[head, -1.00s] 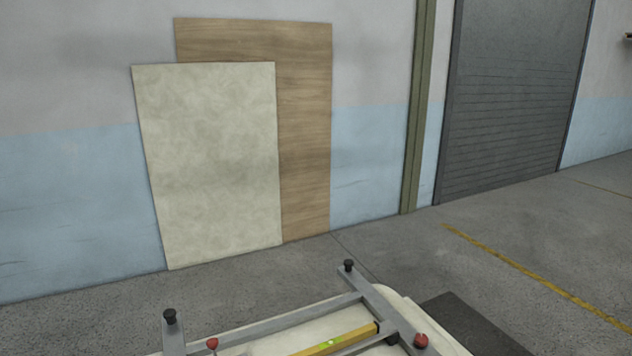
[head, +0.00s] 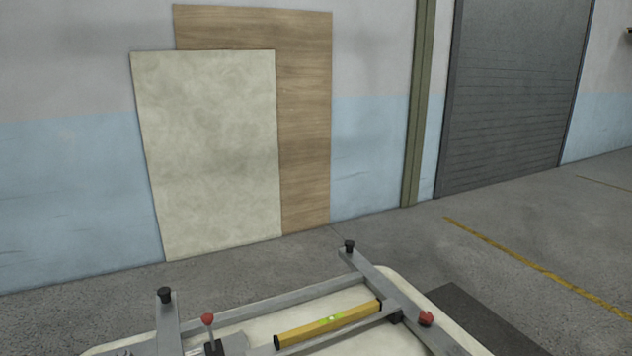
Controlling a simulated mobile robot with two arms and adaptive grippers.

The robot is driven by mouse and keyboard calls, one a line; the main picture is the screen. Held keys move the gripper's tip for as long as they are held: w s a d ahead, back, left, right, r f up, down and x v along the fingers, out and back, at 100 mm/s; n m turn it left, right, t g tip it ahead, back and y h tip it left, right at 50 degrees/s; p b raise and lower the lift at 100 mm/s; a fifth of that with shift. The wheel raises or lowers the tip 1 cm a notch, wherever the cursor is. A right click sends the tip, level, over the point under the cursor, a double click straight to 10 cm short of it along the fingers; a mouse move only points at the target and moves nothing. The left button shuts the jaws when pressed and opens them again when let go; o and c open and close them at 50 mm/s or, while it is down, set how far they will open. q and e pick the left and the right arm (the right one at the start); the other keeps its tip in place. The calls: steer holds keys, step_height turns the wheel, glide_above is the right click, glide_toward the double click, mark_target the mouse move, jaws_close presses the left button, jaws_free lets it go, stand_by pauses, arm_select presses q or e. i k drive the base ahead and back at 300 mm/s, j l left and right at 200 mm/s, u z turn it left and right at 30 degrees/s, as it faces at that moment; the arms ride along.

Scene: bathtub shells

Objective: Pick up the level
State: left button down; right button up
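The level (head: 328,324) is a yellow bar with dark ends and a bright green vial near its middle. It lies at a slant at the bottom of the head view, over the pale shell surface and between the bars of a grey metal frame (head: 285,304). Whether it rests on the frame or on the shell is not clear. Neither of my grippers is in the head view.
The frame has upright black knobs (head: 165,295) and red-tipped handles (head: 426,319) around the level. The pale shell (head: 398,284) lies under it. Two panels, one cream (head: 210,150) and one wooden (head: 306,120), lean on the wall. A dark mat (head: 470,312) lies on the floor at right.

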mark_target(286, 338)
steer(key=k+j+u, duration=0.35)
steer(key=j, duration=0.25)
steer(key=j+u, duration=0.2)
steer(key=j, duration=0.15)
steer(key=k+j+u, duration=0.15)
steer(key=j, duration=0.2)
